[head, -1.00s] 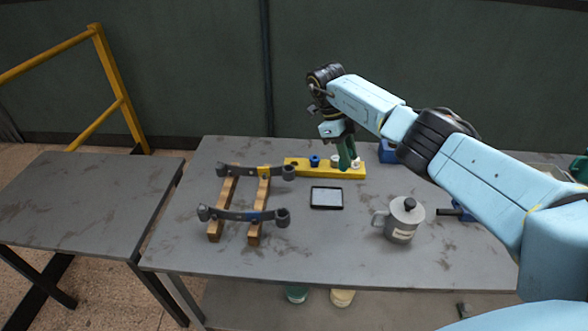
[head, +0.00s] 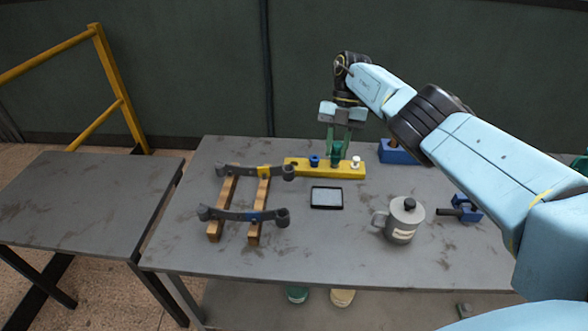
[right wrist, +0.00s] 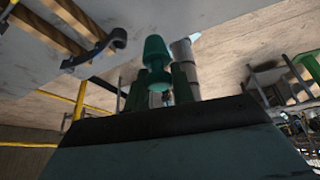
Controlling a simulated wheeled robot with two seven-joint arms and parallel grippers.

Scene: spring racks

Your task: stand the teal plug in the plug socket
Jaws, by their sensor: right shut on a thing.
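My right gripper (head: 338,147) points down over the yellow block (head: 300,167) at the back of the table. It is shut on the teal plug (head: 336,157), which also shows between the fingers in the right wrist view (right wrist: 156,52). In the head view the plug appears just above or at the block, between a blue plug (head: 314,161) and a white plug (head: 355,161). I cannot tell whether it touches the block, and I cannot make out which hole is the plug socket. My left gripper is not in view.
Left of centre, two dark springy bars (head: 240,214) lie across wooden rails (head: 215,230). A small framed tray (head: 326,198) lies in front of the block. A grey mug (head: 402,222) stands at right, and a blue block (head: 398,152) is behind it.

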